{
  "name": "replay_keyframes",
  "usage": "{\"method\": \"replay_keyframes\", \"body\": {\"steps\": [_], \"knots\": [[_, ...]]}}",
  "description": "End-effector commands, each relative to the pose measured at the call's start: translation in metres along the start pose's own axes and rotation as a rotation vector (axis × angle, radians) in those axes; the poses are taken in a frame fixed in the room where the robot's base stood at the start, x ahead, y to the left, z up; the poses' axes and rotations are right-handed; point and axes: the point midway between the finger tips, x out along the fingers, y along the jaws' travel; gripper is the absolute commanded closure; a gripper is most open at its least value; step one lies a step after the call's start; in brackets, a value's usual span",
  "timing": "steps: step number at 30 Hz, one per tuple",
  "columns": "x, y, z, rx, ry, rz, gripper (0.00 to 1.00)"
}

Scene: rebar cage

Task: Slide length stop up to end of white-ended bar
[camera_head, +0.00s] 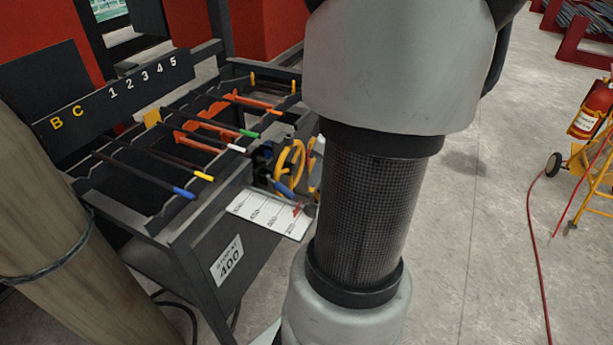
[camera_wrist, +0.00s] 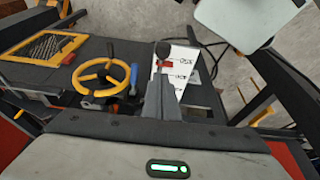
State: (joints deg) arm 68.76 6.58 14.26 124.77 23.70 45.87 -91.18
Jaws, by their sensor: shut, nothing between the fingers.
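The white-ended bar lies across the rack in the head view, its white end (camera_head: 237,149) toward the front edge between the yellow and green ends. The length stop appears to be the dark knob with a red pointer (camera_wrist: 166,63) on the white scale plate (camera_wrist: 181,68) in the wrist view. The scale plate also shows in the head view (camera_head: 262,212), with a red mark near its right end. My gripper (camera_wrist: 160,82) is shut and empty, its fingers just short of the knob in the picture; I cannot tell whether they touch. My arm hides part of the head view.
A yellow handwheel (camera_wrist: 102,77) stands left of the scale in the wrist view. The rack (camera_head: 178,225) carries several colour-ended bars and a "STOP AT 400" label (camera_head: 228,262). A wooden post (camera_head: 75,240) stands at left; open floor (camera_head: 470,240) lies right.

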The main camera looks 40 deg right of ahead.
Motion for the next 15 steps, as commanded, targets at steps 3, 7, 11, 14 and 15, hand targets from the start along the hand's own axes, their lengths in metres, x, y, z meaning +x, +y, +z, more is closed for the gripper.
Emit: {"method": "replay_keyframes", "body": {"steps": [3,7,11,14,15], "knots": [[0.025,-0.002,0.001,0.004,0.001,-0.008,1.00],[0.049,-0.002,0.001,0.005,0.002,-0.008,1.00],[0.068,-0.002,0.001,0.006,0.002,-0.008,1.00],[0.077,-0.002,0.000,0.007,0.002,-0.007,1.00],[0.080,-0.002,0.000,0.007,0.002,-0.005,1.00]]}}
